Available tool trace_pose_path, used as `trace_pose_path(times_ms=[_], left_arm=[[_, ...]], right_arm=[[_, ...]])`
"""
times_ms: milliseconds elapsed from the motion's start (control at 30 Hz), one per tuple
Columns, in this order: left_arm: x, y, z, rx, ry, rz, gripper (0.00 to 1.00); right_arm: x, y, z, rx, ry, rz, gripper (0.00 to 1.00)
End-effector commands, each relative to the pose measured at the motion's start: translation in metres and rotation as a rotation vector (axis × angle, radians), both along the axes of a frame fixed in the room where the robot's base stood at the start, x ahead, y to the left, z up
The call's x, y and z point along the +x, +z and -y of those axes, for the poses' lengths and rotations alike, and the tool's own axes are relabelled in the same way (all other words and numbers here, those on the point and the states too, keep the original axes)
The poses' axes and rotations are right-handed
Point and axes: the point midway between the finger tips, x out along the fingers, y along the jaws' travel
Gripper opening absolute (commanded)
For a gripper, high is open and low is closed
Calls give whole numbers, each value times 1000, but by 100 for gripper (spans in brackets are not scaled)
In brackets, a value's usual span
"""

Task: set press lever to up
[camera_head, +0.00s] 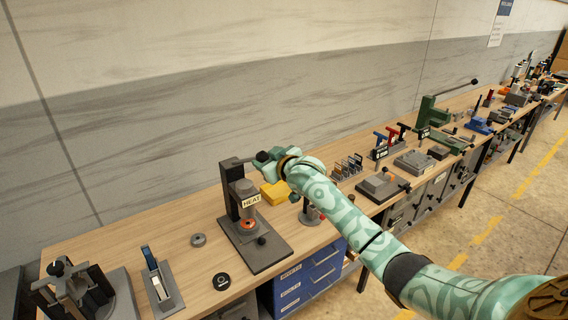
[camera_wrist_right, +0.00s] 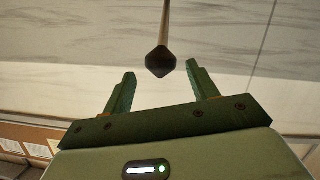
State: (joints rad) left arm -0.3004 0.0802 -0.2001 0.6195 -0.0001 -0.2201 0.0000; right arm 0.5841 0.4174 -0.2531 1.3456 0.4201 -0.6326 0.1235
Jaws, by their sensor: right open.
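A dark grey press (camera_head: 232,185) with a HEAT label stands on the wooden bench on a flat base plate. Its lever reaches out from the top of the column to the right, and its black knob (camera_head: 262,156) is beside my right gripper (camera_head: 268,163). In the right wrist view the knob (camera_wrist_right: 160,61) hangs on a thin rod, in line with the gap between the fingertips. My right gripper is open, with a finger on each side of the knob and no clear contact. The gripper partly covers the lever in the head view. My left gripper is not in view.
A yellow block (camera_head: 273,193) lies behind the press. A green arbor press (camera_head: 428,113) with its own lever stands farther along the bench. A blue-handled fixture (camera_head: 158,278) and a dark clamp device stand at the left. The wall runs behind the bench.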

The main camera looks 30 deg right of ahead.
Motion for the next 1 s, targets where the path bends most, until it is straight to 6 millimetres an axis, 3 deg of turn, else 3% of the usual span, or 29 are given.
trace_pose_path(times_ms=[200,400,800,833,933,1000], left_arm=[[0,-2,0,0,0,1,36],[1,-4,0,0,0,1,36],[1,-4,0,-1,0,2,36],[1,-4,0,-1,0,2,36],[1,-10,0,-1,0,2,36],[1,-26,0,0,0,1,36]], right_arm=[[-51,12,1,-2,1,0,59],[-84,21,2,0,0,0,59],[-95,25,1,1,0,0,59],[-95,25,1,1,0,0,56],[-94,19,1,2,-1,0,28],[-94,2,-1,10,1,-1,9]])
